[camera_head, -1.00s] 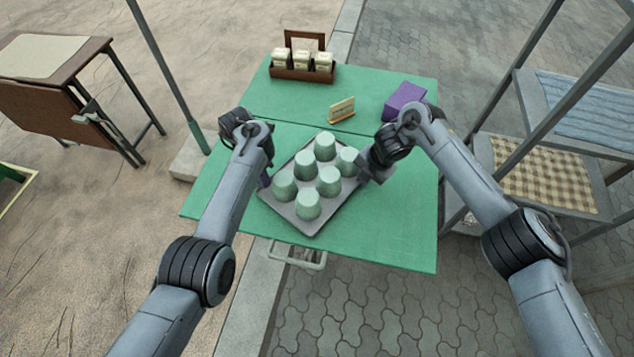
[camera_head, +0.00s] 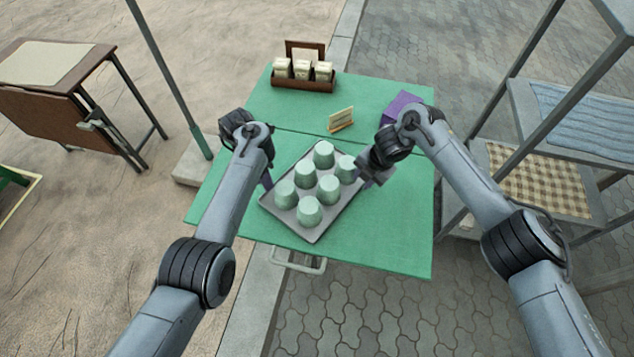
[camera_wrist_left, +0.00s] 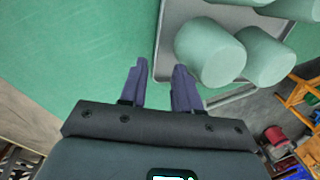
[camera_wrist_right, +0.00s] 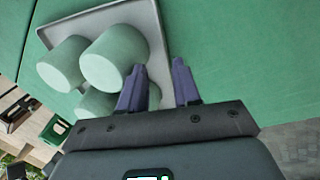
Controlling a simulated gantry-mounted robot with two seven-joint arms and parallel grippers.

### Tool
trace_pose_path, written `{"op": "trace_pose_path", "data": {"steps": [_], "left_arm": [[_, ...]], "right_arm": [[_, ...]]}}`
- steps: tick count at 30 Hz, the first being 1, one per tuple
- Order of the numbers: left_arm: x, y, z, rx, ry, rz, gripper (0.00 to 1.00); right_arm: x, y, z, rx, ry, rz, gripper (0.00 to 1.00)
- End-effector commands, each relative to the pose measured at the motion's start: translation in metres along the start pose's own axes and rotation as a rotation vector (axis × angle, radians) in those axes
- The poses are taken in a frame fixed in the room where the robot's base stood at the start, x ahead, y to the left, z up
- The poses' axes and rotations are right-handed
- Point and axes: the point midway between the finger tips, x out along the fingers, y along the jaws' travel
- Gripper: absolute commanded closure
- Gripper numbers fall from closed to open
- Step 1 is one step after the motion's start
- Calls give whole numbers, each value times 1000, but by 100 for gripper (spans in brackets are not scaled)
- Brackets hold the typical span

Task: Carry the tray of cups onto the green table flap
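The grey tray (camera_head: 274,203) lies on the near part of the green table (camera_head: 395,225) and bears several upside-down pale green cups (camera_head: 304,174). My left gripper (camera_head: 267,183) is at the tray's left edge, and my right gripper (camera_head: 366,183) is at its right edge. In the left wrist view, the left fingers (camera_wrist_left: 159,75) stand apart on either side of the tray rim. In the right wrist view, the right fingers (camera_wrist_right: 160,78) also stand apart near the rim, with cups to the left. The fingertips' contact with the rim is hard to tell.
A wooden caddy (camera_head: 303,82), a small card stand (camera_head: 341,119) and a purple box (camera_head: 400,104) stand toward the table's far side. A pole (camera_head: 165,75) is at left. A shelf rack (camera_head: 535,185) is close at right. The table's front right is clear.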

Motion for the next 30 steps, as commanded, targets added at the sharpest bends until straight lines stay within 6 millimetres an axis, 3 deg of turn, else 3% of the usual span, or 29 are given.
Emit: {"op": "trace_pose_path", "data": {"steps": [1, 30], "left_arm": [[-15, -3, 0, 0, 0, 1, 68], [-170, -35, 0, -1, 0, 1, 68]], "right_arm": [[-15, 4, 0, 0, 0, 0, 68], [-169, 41, 0, 1, -1, -1, 68]]}}
